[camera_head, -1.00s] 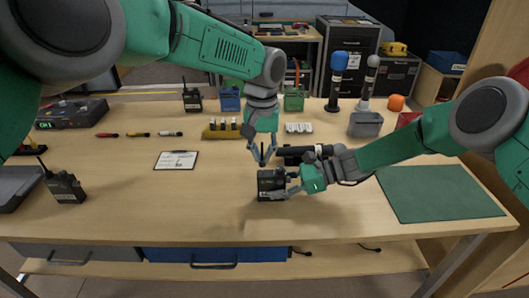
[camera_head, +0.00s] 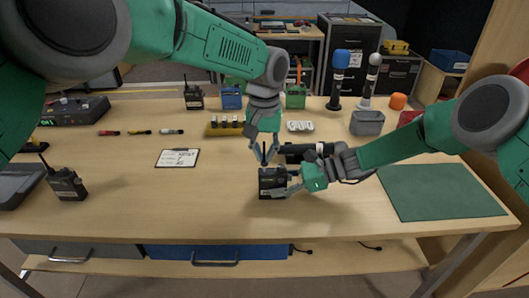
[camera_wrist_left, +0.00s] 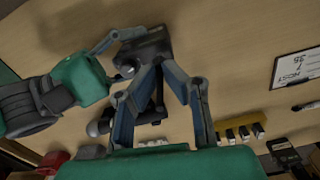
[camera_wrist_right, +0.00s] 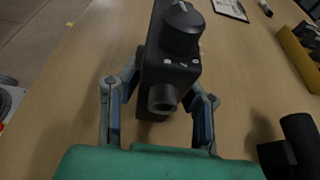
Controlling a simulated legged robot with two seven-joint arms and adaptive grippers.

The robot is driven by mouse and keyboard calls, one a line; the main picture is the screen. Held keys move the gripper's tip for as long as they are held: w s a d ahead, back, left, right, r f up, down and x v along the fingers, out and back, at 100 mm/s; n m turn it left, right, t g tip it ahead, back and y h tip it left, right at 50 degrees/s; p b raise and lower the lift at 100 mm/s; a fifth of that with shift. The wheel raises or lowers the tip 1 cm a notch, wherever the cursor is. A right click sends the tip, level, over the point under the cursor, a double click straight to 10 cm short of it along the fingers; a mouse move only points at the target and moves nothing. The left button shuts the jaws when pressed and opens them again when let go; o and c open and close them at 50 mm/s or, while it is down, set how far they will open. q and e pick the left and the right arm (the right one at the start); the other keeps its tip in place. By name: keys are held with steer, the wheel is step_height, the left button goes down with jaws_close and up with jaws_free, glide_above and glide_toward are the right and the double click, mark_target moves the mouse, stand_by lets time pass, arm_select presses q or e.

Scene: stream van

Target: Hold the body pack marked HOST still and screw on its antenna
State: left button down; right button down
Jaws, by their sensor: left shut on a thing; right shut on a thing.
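The black body pack (camera_head: 271,187) stands upright near the front middle of the table; its pale label is too small to read. My right gripper (camera_head: 288,187) is shut on it from the right. The pack also shows between the fingers in the right wrist view (camera_wrist_right: 165,65). My left gripper (camera_head: 265,163) points down at the pack's top, its fingertips close together. In the left wrist view the fingertips (camera_wrist_left: 158,64) meet at the pack (camera_wrist_left: 146,48). They are shut on what seems to be the antenna, mostly hidden by the fingers.
A black cylindrical device (camera_head: 298,152) lies just behind the grippers. A yellow holder (camera_head: 224,128) stands behind. A green mat (camera_head: 440,192) lies right. The table front is clear.

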arm_select(q)
steer(key=shift+f, duration=0.85)
stand_by(2.8)
steer(key=m, duration=0.4)
steer(key=m, duration=0.4)
stand_by(0.4)
